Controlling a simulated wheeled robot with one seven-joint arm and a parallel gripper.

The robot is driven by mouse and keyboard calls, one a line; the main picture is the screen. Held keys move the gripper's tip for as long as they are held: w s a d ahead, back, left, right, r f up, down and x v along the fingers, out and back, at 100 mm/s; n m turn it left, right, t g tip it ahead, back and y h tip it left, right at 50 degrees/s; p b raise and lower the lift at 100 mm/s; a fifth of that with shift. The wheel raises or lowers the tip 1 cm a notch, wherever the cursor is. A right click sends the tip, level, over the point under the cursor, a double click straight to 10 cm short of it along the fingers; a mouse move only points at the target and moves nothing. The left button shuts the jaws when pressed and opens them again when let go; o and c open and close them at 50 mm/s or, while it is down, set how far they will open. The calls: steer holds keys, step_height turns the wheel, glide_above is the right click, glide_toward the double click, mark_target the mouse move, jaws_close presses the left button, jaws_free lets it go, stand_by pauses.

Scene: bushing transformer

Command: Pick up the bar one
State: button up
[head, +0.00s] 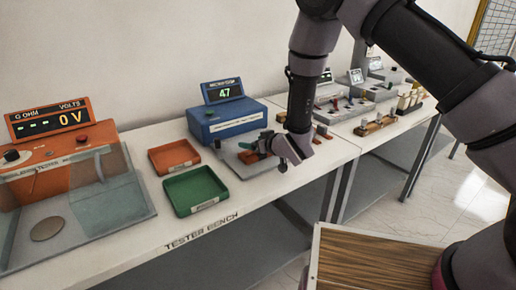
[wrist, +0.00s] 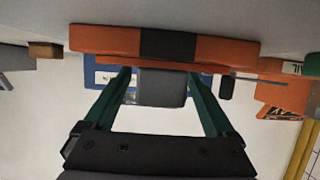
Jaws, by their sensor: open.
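An orange bar with a black middle band (wrist: 168,43) lies crosswise at the top of the wrist view. It is probably the bar one, but I see no label on it. In the head view a brownish-orange bar (head: 256,157) lies in front of the blue tester, partly hidden by my gripper. My gripper (head: 272,146) is over the bench there, beside that bar. In the wrist view its two green fingers (wrist: 159,78) are apart and point toward the banded bar. A grey block (wrist: 162,88) shows between them. Whether the fingers touch the bar is unclear.
A blue tester (head: 227,115) reading 47 stands behind. A red tray (head: 173,157) and a green tray (head: 195,190) lie to its left. An orange tester (head: 60,150) with a clear shield is at far left. More devices and bars (head: 375,124) stand on the right bench.

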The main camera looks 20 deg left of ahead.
jaws_close()
